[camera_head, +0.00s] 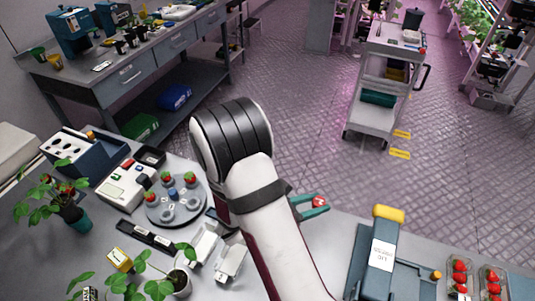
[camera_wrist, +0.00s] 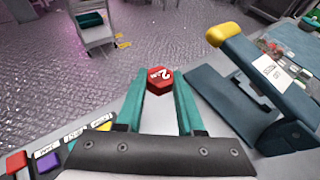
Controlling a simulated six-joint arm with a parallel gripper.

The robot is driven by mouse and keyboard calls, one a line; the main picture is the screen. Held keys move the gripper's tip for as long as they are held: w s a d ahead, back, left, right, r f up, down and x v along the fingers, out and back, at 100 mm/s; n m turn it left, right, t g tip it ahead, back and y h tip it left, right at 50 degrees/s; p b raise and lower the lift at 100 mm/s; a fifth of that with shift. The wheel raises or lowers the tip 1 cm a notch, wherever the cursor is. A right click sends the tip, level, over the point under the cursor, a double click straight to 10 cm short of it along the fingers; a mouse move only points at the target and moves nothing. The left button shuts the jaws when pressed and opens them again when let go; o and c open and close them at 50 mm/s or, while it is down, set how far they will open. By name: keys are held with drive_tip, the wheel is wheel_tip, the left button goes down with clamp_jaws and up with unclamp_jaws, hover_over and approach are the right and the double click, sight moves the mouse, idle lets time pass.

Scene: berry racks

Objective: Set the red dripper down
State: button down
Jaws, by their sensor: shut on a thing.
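The red dripper (camera_wrist: 158,80) shows a faceted red top with a white mark like a "2". It sits between the tips of my gripper (camera_wrist: 160,88), whose green fingers are shut on it. In the head view the dripper (camera_head: 319,202) is a small red piece at the fingertips of my gripper (camera_head: 316,206), near the table's far edge, with floor behind it. The underside of the dripper is hidden, and I cannot tell its height above the table.
A blue-grey press with a yellow handle (camera_head: 388,214) stands to the right of my gripper. Strawberry packs (camera_head: 459,274) are at the far right. A round grey tray (camera_head: 159,212) with strawberries and cups is left of my arm. Coloured blocks (camera_wrist: 50,162) show at lower left in the wrist view.

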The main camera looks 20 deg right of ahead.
drive_tip(key=w+a+r+n+t+y, duration=0.3)
drive_tip(key=w+a+r+n+t, duration=0.45)
drive_tip(key=r, duration=0.55)
drive_tip(key=w+a+r+n+t+y, duration=0.1)
drive_tip(key=a+r+n+y, duration=0.1)
drive_tip(key=r, duration=0.6)
drive_tip(key=a+r+n+t+y, duration=0.2)
drive_tip(key=a+r+n+y, duration=0.1)
drive_tip(key=a+r, duration=0.4)
wheel_tip(320, 180, up, 2)
drive_tip(key=shift+w+a+r+y, duration=0.25)
drive_tip(key=shift+w+y, duration=0.15)
drive_tip(key=shift+y, duration=0.3)
drive_tip(key=shift+d+n+t, duration=0.1)
drive_tip(key=shift+n+t, duration=0.15)
